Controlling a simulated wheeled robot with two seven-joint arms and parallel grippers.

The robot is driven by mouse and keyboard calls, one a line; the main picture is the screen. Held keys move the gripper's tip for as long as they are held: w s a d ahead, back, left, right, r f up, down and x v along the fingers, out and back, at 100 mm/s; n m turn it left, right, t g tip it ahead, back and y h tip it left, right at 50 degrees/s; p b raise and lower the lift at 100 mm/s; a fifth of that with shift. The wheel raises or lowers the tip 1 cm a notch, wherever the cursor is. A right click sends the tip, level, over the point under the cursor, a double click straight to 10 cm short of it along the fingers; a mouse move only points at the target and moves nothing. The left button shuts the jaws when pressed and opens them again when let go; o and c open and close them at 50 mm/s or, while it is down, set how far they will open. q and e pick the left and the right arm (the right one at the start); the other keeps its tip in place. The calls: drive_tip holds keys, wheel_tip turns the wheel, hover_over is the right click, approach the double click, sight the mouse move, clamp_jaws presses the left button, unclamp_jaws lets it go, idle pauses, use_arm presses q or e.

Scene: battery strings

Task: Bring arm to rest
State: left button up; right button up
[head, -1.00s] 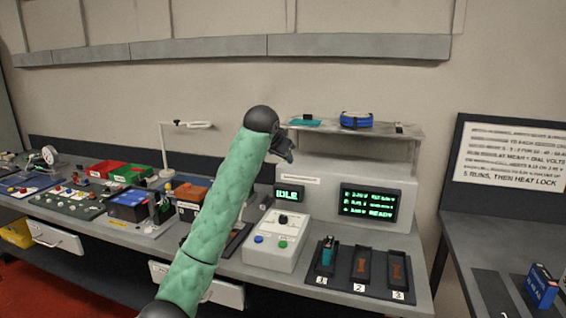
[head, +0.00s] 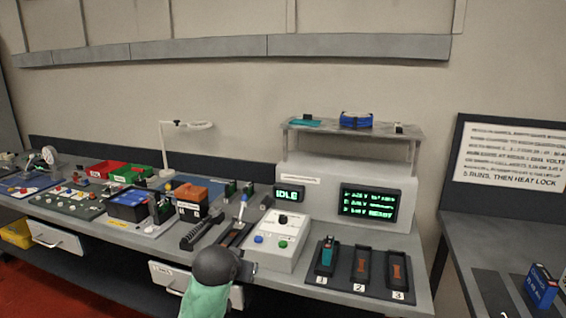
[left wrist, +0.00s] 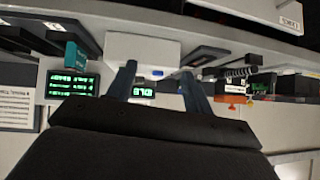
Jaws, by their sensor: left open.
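My left arm shows low in the head view, its green link and dark joint in front of the bench (head: 330,290). Dark parts of my left gripper (head: 247,268) show beside the joint; its fingertips cannot be made out there. In the left wrist view the two blue-grey fingers of my left gripper (left wrist: 160,88) stand apart, with nothing between them. That view is turned over, with the displays upside down beyond the fingers. My right gripper is in neither view.
A control box (head: 277,240) and numbered slots (head: 361,268) stand on the bench near the arm; slot 1 holds a teal cell (head: 327,251). Battery packs (head: 128,205), bins (head: 132,173) and a lamp (head: 187,126) stand left.

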use_arm(q)
drive_tip(key=s+a+f+g, duration=0.2)
drive_tip(key=s+f+g, duration=0.2)
drive_tip(key=s+f, duration=1.3)
drive_tip(key=s+a+f+n+g, duration=0.1)
drive_tip(key=s+a+f+g, duration=0.2)
drive_tip(key=s+f, duration=1.3)
drive_tip(key=s+g, duration=0.1)
drive_tip(key=s, duration=0.7)
drive_tip(key=shift+f+n+y, duration=0.3)
drive_tip(key=shift+f+y, duration=0.05)
drive_tip(key=shift+y, duration=0.05)
drive_tip(key=shift+s, duration=0.1)
